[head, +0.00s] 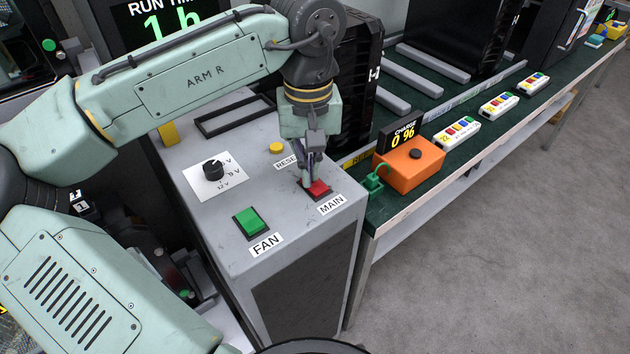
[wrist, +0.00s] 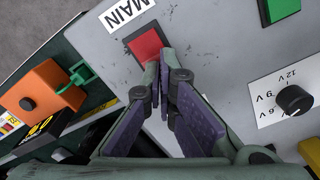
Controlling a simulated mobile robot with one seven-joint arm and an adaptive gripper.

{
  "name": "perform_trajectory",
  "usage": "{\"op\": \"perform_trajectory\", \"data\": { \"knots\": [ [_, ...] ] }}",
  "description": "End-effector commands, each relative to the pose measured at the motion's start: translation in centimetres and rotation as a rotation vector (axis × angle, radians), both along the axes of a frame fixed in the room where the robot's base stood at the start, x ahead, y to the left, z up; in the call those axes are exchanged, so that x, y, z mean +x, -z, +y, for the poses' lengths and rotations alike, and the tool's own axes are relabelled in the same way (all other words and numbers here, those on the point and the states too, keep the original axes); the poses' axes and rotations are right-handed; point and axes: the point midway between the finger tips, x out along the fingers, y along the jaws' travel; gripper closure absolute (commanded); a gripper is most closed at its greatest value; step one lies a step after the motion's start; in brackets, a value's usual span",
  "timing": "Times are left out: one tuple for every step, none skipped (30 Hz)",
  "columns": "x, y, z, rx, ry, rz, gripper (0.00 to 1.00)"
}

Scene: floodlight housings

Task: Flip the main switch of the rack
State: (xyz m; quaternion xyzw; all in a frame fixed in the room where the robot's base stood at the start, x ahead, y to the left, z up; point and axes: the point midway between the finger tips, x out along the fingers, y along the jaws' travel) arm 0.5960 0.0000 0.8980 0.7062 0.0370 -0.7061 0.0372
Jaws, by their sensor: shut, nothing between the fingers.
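The grey rack (head: 290,228) has a sloping top panel. The red main switch (head: 319,190) sits near its right edge, above a label reading MAIN. My gripper (head: 307,184) points down at this switch, its fingers shut and empty, with the tips at or just over the switch's edge. In the wrist view the red switch (wrist: 147,45) lies just past the fingertips (wrist: 160,68), which overlap its lower edge. I cannot tell whether the tips touch it. The fingers hide part of the switch.
A green FAN switch (head: 250,223), a voltage dial (head: 213,168) and a yellow reset button (head: 276,147) share the panel. An orange charger box (head: 408,165) with a green plug stands to the right on a green bench (head: 470,158). Several white packs lie farther along.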

Motion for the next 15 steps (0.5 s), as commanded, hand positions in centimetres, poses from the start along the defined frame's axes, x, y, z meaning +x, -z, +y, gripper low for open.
{"op": "perform_trajectory", "data": {
  "knots": [
    [0.0,0.1,0.0,0.0,0.001,0.001,1.0],
    [0.0,0.2,0.0,0.0,0.001,0.001,1.0],
    [0.0,0.3,0.0,0.0,0.001,0.001,1.0],
    [0.0,0.3,0.0,0.0,0.001,0.001,1.0],
    [0.0,0.3,0.0,0.0,0.001,0.001,1.0],
    [0.0,0.4,0.0,0.0,0.0,0.001,1.0],
    [0.0,0.3,0.0,0.001,0.0,0.001,1.0],
    [0.0,0.3,0.0,0.001,0.0,0.001,1.0],
    [0.0,0.2,0.0,0.001,0.001,0.001,1.0],
    [0.0,0.1,0.0,0.001,0.001,0.001,1.0],
    [0.0,0.0,0.0,0.001,0.001,0.001,1.0],
    [0.0,-0.3,0.0,0.001,0.001,0.001,1.0],
    [0.0,-0.5,0.0,0.001,0.001,0.001,1.0],
    [0.0,-0.8,0.0,0.001,0.001,0.001,1.0],
    [0.0,-1.2,0.0,0.001,0.001,0.001,1.0]
  ]
}}
